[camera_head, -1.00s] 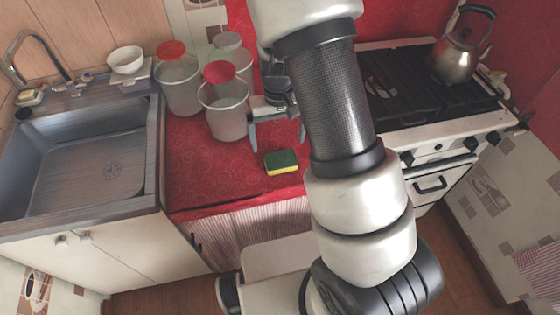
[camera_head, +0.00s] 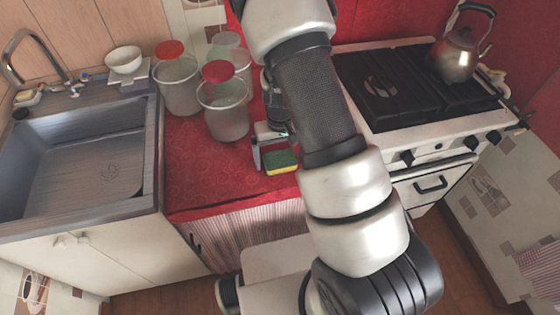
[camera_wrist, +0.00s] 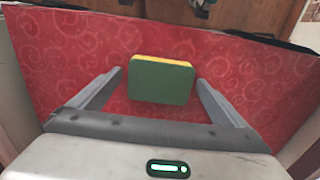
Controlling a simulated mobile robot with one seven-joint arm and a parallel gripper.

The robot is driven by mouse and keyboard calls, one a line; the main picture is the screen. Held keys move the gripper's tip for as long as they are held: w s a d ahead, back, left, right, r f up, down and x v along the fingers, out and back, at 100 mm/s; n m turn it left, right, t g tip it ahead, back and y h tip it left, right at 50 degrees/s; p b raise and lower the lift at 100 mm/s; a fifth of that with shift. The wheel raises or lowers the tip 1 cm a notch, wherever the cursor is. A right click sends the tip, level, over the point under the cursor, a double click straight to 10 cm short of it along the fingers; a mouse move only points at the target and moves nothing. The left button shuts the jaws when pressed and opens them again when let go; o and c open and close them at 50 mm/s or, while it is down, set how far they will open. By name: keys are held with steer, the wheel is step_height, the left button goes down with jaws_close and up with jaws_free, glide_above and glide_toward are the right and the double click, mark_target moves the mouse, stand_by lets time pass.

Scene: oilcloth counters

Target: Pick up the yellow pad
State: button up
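The yellow pad (camera_head: 281,163) is a small sponge with a green top and yellow sides. It lies on the red oilcloth counter (camera_head: 215,178) near the front edge. In the wrist view the pad (camera_wrist: 161,81) lies between and just beyond the spread fingers. My gripper (camera_head: 275,155) is open and empty, over the counter at the pad; its fingers (camera_wrist: 160,80) stand to either side with gaps. In the head view the left finger is beside the pad's left end; the right finger is mostly hidden by my arm.
Several plastic containers with red or clear lids (camera_head: 225,110) stand at the back of the counter, left of my gripper. A sink (camera_head: 75,170) is at left. A stove (camera_head: 420,95) with a kettle (camera_head: 460,52) is at right. The front left of the counter is clear.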

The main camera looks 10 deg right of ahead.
mark_target(280, 158)
steer(key=c, duration=1)
steer(key=shift+r, duration=0.1)
steer(key=shift+c, duration=0.2)
step_height(280, 158, up, 10)
steer(key=p, duration=0.1)
